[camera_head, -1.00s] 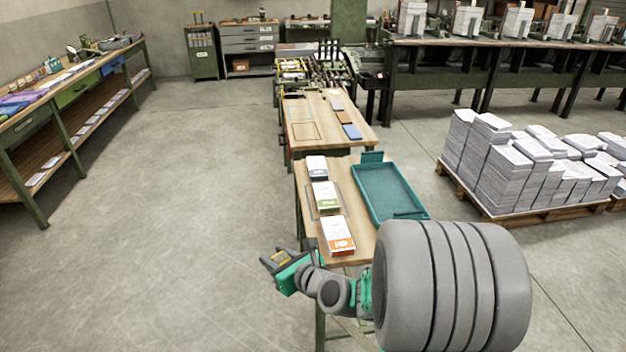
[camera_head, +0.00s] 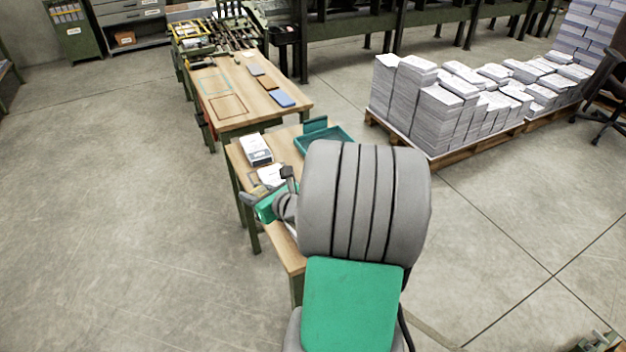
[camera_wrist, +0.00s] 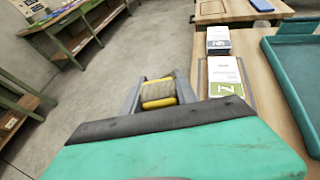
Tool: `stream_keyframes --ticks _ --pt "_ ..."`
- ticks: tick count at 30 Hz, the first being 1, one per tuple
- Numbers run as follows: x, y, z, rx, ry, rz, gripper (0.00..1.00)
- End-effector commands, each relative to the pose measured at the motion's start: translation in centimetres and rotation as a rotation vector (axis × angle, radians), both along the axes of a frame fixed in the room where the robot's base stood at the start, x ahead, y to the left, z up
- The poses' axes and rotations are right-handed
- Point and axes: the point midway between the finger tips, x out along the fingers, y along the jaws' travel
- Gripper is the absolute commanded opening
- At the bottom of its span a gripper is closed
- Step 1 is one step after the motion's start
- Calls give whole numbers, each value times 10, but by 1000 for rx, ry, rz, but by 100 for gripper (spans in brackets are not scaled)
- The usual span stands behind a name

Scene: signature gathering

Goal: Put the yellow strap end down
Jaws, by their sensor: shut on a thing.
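My gripper (camera_wrist: 158,92) is shut on a small yellow and beige piece, the yellow strap end (camera_wrist: 159,103), seen between its two fingers in the wrist view. In the head view my gripper (camera_head: 248,199) is at the left edge of the near table (camera_head: 240,160), beside the paper stacks. The strap end is too small to make out there. In the wrist view it appears in front of the floor and the table's left side, held in the air. I cannot tell whether any strap trails from it.
On the near table stand a dark-blue-labelled stack (camera_wrist: 218,42) and a green-labelled stack (camera_wrist: 226,72). A teal tray (camera_wrist: 288,85) lies to their right. A farther table (camera_head: 255,118) holds flat pads. Pallets of paper (camera_head: 440,105) stand right.

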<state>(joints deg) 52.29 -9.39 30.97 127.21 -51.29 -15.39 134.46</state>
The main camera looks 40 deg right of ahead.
Motion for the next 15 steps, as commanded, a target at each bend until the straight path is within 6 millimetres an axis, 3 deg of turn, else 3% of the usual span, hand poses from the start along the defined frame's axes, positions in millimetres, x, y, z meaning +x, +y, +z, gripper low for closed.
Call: stream_keyframes --ticks 1,6,10,12,15 --pt "-12 -36 -12 -1 -1 -59 0" --pt "-63 -129 -21 -5 0 -212 0" --pt "-97 -171 -24 -8 2 -285 0" --pt "-108 -182 -24 -9 4 -307 0" --pt "-110 -190 -26 -10 5 -318 0"
